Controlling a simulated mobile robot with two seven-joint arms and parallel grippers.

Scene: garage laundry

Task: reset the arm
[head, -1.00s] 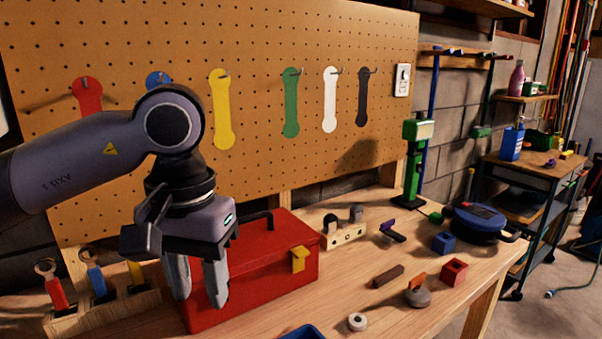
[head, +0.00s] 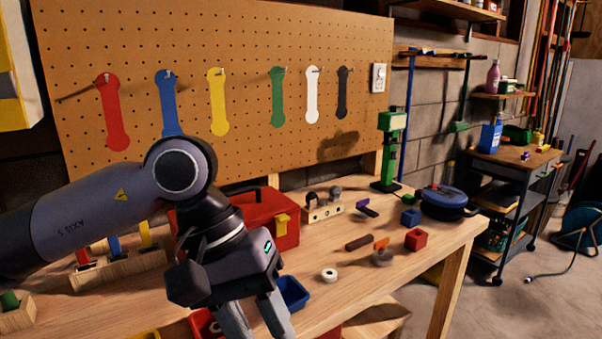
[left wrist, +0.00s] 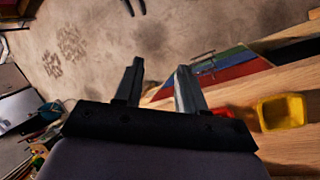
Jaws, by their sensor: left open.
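My left arm comes in from the left in the head view. Its gripper (head: 252,318) points down near the front edge of the workbench, with its two fingers apart and nothing between them. In the left wrist view the gripper (left wrist: 158,85) shows both fingers apart over the concrete floor, beside the bench edge. My right gripper is in neither view.
The wooden workbench (head: 350,285) holds a red toolbox (head: 262,212), a blue bin (head: 291,292), a white ring (head: 329,275), a red block (head: 416,239) and a blue round case (head: 446,197). A yellow bin (left wrist: 283,112) lies near the bench edge. A cart (head: 508,200) stands at right.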

